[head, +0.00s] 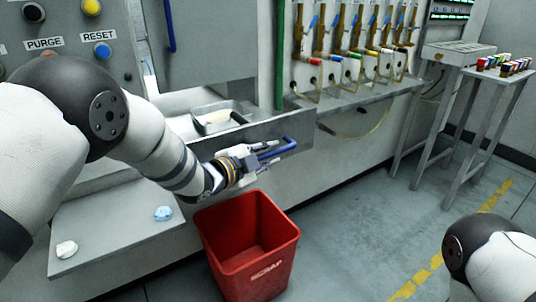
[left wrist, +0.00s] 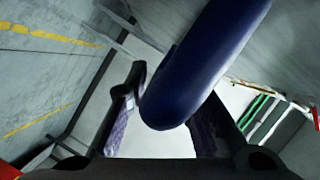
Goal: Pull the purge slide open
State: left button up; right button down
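The purge slide's blue bar handle (head: 283,148) sticks out from the front of the grey bench, just above the red bin. My left gripper (head: 266,156) is at this handle, reaching in from the left. In the left wrist view the dark blue handle (left wrist: 200,65) runs between the two fingers of my left gripper (left wrist: 165,125). The fingers stand apart, with a visible gap on the left side; firm contact does not show. Part of the handle is hidden by the fingers in the head view. My right arm shows at the lower right, but its gripper is out of view.
A red scrap bin (head: 249,250) stands on the floor below the gripper. A grey shelf (head: 112,232) at the left bears a white and a blue crumpled piece. A metal tray (head: 218,119) sits behind the handle. A side table (head: 496,80) stands right; the floor between is clear.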

pick_arm(q)
jog(key=v, duration=1.2)
